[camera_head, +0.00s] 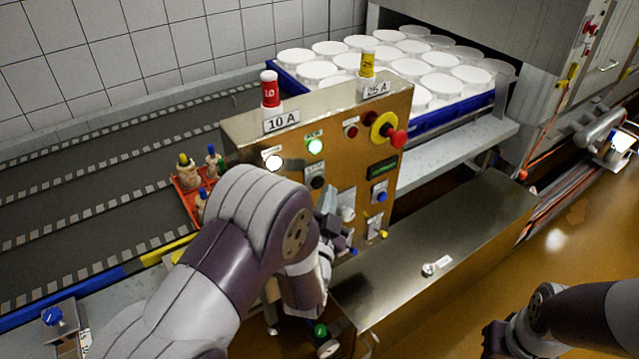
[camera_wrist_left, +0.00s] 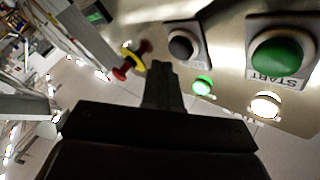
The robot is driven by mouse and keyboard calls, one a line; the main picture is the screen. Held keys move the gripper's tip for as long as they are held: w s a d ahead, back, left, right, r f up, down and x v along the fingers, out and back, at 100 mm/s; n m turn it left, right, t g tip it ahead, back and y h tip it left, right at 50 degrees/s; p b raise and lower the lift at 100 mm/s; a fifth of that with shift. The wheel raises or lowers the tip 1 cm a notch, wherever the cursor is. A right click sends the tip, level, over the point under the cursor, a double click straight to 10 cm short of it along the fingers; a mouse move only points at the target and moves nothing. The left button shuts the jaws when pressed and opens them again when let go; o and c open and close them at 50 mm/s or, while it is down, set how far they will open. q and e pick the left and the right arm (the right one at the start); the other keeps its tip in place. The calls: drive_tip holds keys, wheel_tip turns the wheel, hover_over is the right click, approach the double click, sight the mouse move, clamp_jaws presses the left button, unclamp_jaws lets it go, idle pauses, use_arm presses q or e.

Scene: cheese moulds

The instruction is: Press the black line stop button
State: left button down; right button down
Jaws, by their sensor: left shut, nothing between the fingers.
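The black button (camera_wrist_left: 182,46) sits on a grey labelled plate on the steel control panel in the left wrist view; its label is too small to read. In the head view the black button (camera_head: 316,182) shows below a lit green lamp. My left gripper (camera_head: 327,198) is shut and empty in front of the panel, just below and right of the button. In the left wrist view my left gripper's fingertips (camera_wrist_left: 161,68) appear beside the button's plate; I cannot tell how far off the panel. My right gripper (camera_head: 496,336) is at the lower right, its fingers unclear.
A large green START button (camera_wrist_left: 278,52) is beside the black one. A red emergency knob with yellow collar (camera_head: 388,131) stands out from the panel's upper right. A blue button (camera_head: 381,196) is lower right. A steel box (camera_head: 440,245) extends in front; white moulds (camera_head: 442,85) stand behind.

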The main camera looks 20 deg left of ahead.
use_arm(q)
drive_tip(key=shift+w+a, duration=0.1)
drive_tip(key=shift+w+a, duration=0.2)
drive_tip(key=shift+a, duration=0.05)
idle(0.3)
drive_tip(key=shift+w+a+b, duration=0.25)
drive_tip(key=shift+a+b, duration=0.05)
drive_tip(key=shift+a, duration=0.1)
idle(0.7)
drive_tip(key=shift+d, duration=0.1)
drive_tip(key=shift+s+d, duration=0.55)
drive_tip(key=shift+d, duration=0.1)
drive_tip(key=s+d, duration=0.1)
drive_tip(key=d, duration=0.1)
drive_tip(key=s+d, duration=0.2)
idle(0.5)
idle(0.6)
